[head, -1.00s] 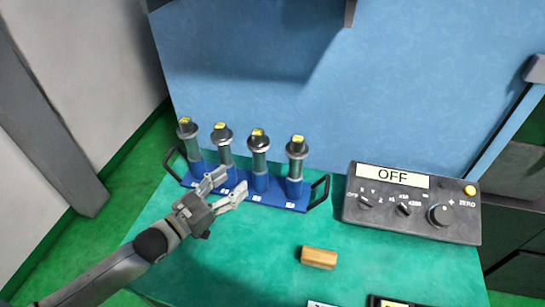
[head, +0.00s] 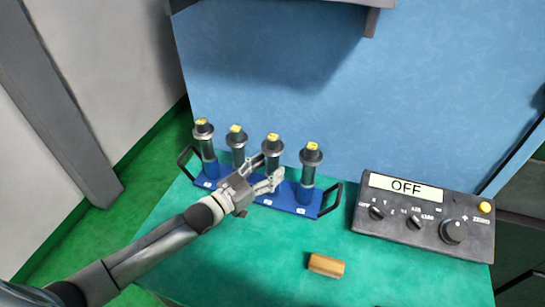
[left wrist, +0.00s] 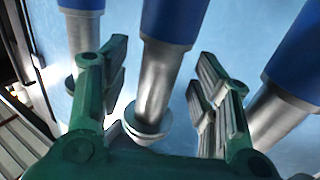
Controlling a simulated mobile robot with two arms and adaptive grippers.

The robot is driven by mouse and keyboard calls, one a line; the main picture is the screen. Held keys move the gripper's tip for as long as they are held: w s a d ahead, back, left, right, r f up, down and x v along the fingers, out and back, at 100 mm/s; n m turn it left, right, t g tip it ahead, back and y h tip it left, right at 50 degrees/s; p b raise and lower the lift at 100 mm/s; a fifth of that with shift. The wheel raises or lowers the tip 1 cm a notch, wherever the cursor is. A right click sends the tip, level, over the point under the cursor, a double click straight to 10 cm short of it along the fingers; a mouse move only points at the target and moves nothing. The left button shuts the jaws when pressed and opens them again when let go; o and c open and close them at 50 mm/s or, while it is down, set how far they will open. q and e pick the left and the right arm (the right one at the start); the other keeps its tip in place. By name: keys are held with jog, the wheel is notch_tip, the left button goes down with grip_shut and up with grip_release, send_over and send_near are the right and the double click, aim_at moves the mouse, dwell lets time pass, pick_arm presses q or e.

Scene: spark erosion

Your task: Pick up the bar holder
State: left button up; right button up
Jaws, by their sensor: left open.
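Several dark-grey bar holders with yellow-marked tops stand upright in a blue rack (head: 312,212) with black end handles. The third bar holder from the left (head: 272,146) is closest to my left gripper (head: 269,172). My left gripper is open, its fingers pointing toward that holder. In the left wrist view, the open green-tinted fingers (left wrist: 160,105) stand either side of a metal shaft with a blue section (left wrist: 160,75), with gaps visible on both sides. Other holders show beyond each finger there. The lower part of the third holder is partly hidden by the gripper in the head view.
A dark control box (head: 424,220) with an OFF display and knobs sits to the right of the rack. A small wooden block (head: 326,265) lies in front on the green table (head: 250,262). A blue panel (head: 280,60) rises behind the rack.

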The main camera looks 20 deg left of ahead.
pick_arm(q)
jog(key=shift+x, duration=1.15)
grip_shut()
jog(key=shift+r, duration=0.15)
